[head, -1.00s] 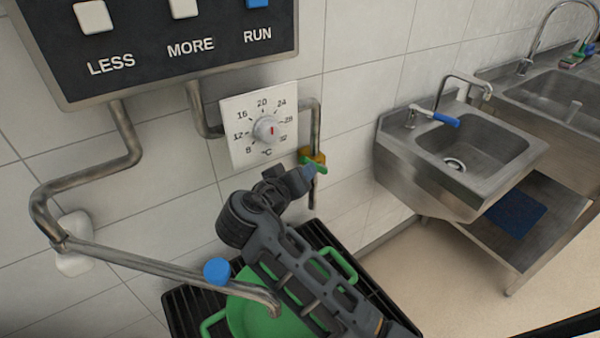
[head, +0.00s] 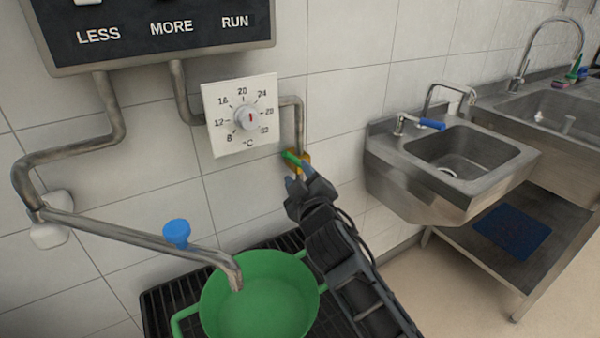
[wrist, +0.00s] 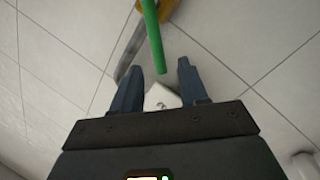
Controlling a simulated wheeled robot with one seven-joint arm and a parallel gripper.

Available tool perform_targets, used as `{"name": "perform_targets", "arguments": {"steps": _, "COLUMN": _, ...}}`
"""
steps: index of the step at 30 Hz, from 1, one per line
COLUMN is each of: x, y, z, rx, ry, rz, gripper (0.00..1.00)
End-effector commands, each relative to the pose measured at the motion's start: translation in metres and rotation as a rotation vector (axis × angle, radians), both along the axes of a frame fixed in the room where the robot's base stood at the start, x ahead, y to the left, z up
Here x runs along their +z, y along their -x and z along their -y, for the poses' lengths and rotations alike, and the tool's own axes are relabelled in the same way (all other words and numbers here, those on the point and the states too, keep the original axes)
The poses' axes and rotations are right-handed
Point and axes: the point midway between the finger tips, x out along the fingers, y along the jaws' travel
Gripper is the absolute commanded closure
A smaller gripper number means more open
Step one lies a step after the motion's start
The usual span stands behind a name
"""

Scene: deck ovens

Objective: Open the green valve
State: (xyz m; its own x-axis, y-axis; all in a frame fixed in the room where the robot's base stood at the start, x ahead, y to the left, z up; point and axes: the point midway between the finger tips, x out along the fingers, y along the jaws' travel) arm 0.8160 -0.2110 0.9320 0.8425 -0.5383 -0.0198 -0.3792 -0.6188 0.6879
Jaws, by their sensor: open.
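The green valve is a brass-coloured body (head: 300,160) on the pipe below the temperature dial, with a green lever handle (head: 292,158). The handle slants up to the left from the body in the head view. My gripper (head: 291,180) is just below the handle there. In the wrist view the green handle (wrist: 154,38) comes down from the top, its free end just ahead of the gap between the fingers of my open gripper (wrist: 160,82). The brass body (wrist: 158,8) shows at the top edge. Whether a finger touches the handle I cannot tell.
A white dial plate (head: 242,112) is on the wall just above the valve. A green pot (head: 262,305) stands on a black grate below a spout pipe with a blue knob (head: 176,232). A steel sink (head: 455,165) is at right.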

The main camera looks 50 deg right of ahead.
Motion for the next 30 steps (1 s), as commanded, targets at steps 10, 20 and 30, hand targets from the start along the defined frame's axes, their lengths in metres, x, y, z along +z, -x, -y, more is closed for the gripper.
{"name": "perform_targets", "arguments": {"steps": 10, "x": 0.006, "y": -0.028, "z": 0.019, "rx": 0.014, "ry": 0.017, "rz": 0.016, "gripper": 0.57}}
{"name": "perform_targets", "arguments": {"steps": 20, "x": 0.004, "y": -0.062, "z": 0.039, "rx": 0.014, "ry": 0.016, "rz": 0.015, "gripper": 0.57}}
{"name": "perform_targets", "arguments": {"steps": 30, "x": 0.002, "y": -0.066, "z": 0.042, "rx": 0.015, "ry": 0.017, "rz": 0.013, "gripper": 0.57}}
